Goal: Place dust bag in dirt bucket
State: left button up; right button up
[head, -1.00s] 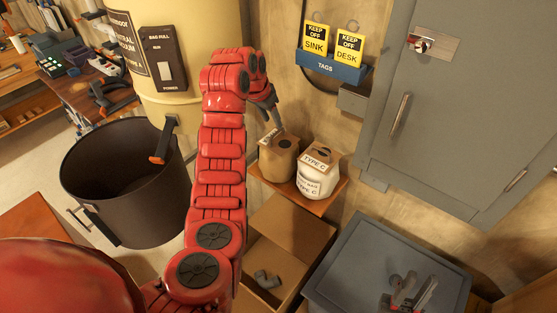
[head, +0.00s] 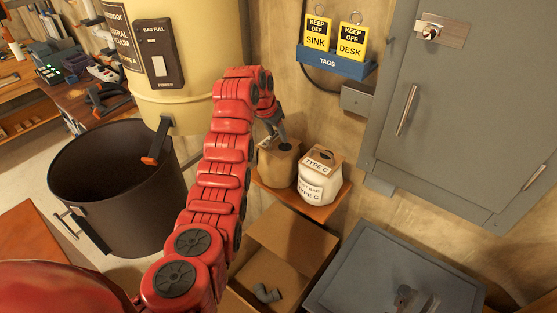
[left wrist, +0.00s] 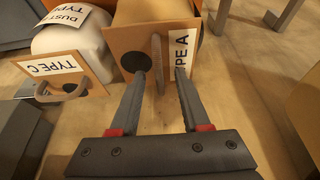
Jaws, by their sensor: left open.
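The brown dust bag (head: 277,168) marked TYPE A stands on a small wooden shelf by the wall. A white dust bag (head: 318,186) marked TYPE C stands beside it; both also show in the left wrist view, brown bag (left wrist: 150,12) and white bag (left wrist: 78,45). My left gripper (left wrist: 161,74) is open at the brown bag's card collar, with the collar's upright loop (left wrist: 157,58) between its fingertips. It also shows in the head view (head: 283,140), pointing down at the bag's top. The dark dirt bucket (head: 130,215) stands on the floor at the left. My right gripper is not visible.
A cream vacuum canister (head: 190,60) stands behind the bucket. An open cardboard box (head: 290,240) is below the shelf (head: 325,208). A grey cabinet (head: 450,120) and a grey lidded chest (head: 375,270) take up the right. Tags hang in a blue holder (head: 330,60) above.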

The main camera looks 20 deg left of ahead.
pick_arm(q)
jog(key=shift+w+f, duration=0.15)
jog(key=shift+f, duration=0.3)
jog(key=shift+r, duration=0.1)
grip_shut()
dwell(1.0)
